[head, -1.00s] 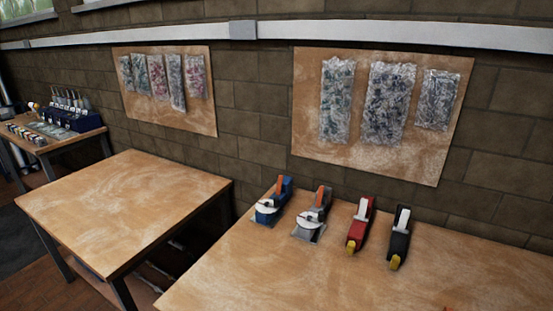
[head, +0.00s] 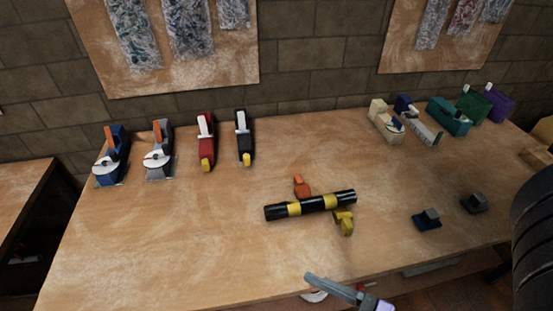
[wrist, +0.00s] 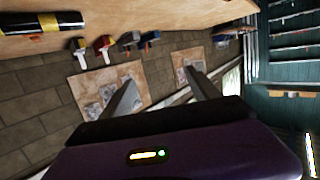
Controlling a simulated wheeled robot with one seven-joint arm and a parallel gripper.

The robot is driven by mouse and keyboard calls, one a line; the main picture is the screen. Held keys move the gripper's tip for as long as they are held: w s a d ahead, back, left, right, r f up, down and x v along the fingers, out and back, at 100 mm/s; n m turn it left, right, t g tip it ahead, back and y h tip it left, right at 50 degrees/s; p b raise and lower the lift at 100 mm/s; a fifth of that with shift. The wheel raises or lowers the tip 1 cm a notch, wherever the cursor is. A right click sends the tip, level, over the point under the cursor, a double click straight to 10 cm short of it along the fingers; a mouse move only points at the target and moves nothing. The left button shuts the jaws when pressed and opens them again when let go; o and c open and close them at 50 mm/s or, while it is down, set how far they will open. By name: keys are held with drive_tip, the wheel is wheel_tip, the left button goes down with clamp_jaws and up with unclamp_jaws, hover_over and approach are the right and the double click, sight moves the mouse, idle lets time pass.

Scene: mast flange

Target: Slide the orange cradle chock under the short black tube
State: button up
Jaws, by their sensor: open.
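The short black tube (head: 278,212) with yellow bands lies near the middle of the bench in the head view, its right end slightly farther back. The orange cradle chock (head: 301,186) stands just behind the tube's middle; whether they touch is unclear. A yellow chock (head: 345,226) is at the tube's right part, sticking out in front. The tube also shows at the top left of the wrist view (wrist: 14,24). My gripper (wrist: 160,78) is open and empty, its two grey fingers apart. In the head view, part of it shows at the bottom, in front of the tube.
Blue, grey, red and black tools (head: 244,140) stand along the back left of the bench (head: 160,245). Beige and teal tools (head: 450,116) stand at the back right. Two small dark blocks (head: 427,220) sit at the right. The bench left of the tube is clear.

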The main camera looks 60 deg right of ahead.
drive_tip(key=w+d+r+m+t+h, duration=0.1)
drive_tip(key=w+d+m+t+h, duration=0.15)
drive_tip(key=w+d, duration=0.4)
drive_tip(key=w+d+f+m+g+h+p, duration=0.1)
drive_tip(key=w+d+f+m+g+h, duration=0.2)
drive_tip(key=w+d, duration=0.8)
drive_tip(key=w+d+f+m+g+h+p, duration=0.15)
drive_tip(key=w+d+f+g, duration=0.25)
drive_tip(key=w+d, duration=0.75)
drive_tip(key=d+g, duration=0.3)
drive_tip(key=d, duration=0.9)
drive_tip(key=m+g+y, duration=0.1)
drive_tip(key=g+y, duration=0.6)
drive_tip(key=g, duration=0.1)
hover_over(302, 186)
drive_tip(key=f, duration=0.6)
drive_tip(key=shift+w+d, duration=0.3)
drive_tip(key=shift+w, duration=0.1)
drive_tip(key=shift+s+a+y, duration=0.3)
drive_tip(key=shift+y, duration=0.1)
drive_tip(key=shift+s+a+f, duration=0.1)
drive_tip(key=shift+f, duration=3.8)
